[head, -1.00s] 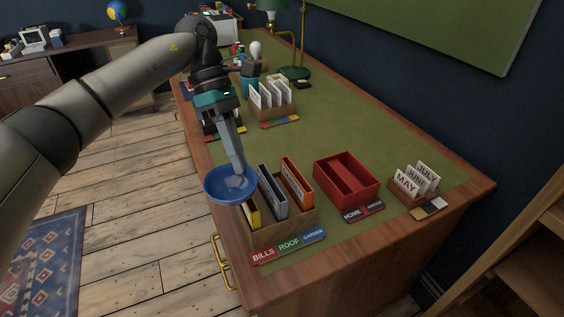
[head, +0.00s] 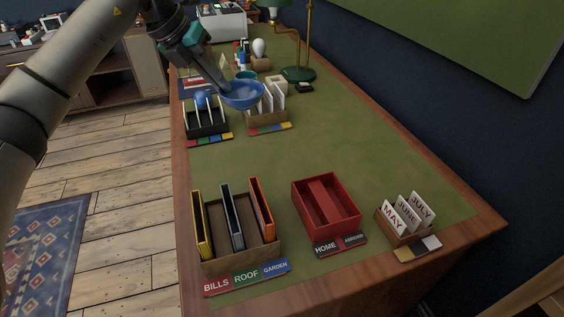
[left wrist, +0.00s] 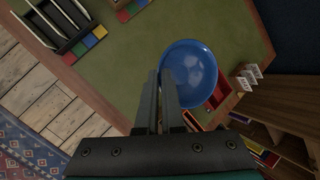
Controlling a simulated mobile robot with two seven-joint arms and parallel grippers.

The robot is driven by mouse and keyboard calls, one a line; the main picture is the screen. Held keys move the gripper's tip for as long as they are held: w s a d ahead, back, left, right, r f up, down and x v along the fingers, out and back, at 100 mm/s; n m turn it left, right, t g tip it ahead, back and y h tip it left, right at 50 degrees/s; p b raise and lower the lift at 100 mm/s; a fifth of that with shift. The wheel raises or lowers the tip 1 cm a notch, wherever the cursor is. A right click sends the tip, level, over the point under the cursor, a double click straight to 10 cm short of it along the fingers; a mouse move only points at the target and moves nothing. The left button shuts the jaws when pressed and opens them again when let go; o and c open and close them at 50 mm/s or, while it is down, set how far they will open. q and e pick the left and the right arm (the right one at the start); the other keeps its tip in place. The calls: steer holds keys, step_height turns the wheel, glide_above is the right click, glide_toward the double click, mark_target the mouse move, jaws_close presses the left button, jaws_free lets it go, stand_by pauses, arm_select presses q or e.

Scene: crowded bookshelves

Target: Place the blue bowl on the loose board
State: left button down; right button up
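The blue bowl (head: 242,97) is held up above the far half of the green-topped desk, in front of the white card holder. My left gripper (head: 226,87) is shut on its rim, and the bowl hangs off the fingertips. In the left wrist view the bowl (left wrist: 190,72) is at the ends of the narrow, close-set fingers (left wrist: 168,88), its inside facing the camera. It looks empty. I cannot pick out the loose board in either view. My right gripper is not in view.
On the desk (head: 330,135) stand a bills, roof and garden box (head: 247,255), a red box (head: 313,218), a month-card holder (head: 402,236) and a black rack (head: 207,130). A green lamp (head: 299,74) stands behind. The desk's middle is clear. Wooden shelves (left wrist: 283,105) show in the left wrist view.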

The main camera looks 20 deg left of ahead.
arm_select(q)
steer(key=shift+w+d+f, duration=0.15)
steer(key=shift+w, duration=0.1)
step_height(320, 180, down, 16)
steer(key=b, duration=0.5)
steer(key=shift+s+b, duration=0.1)
steer(key=shift+b, duration=0.25)
step_height(320, 180, down, 3)
steer(key=shift+r+b, duration=0.2)
steer(key=shift+b, duration=0.35)
steer(key=shift+f, duration=0.5)
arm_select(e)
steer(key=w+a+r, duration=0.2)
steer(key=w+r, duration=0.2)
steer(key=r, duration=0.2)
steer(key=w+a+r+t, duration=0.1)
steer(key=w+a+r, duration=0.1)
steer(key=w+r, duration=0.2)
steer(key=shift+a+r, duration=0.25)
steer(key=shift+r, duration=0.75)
arm_select(q)
steer(key=shift+f, duration=0.1)
steer(key=c, duration=1.5)
jaws_free()
steer(key=shift+f, duration=0.1)
steer(key=o, duration=0.5)
steer(key=shift+c, duration=0.2)
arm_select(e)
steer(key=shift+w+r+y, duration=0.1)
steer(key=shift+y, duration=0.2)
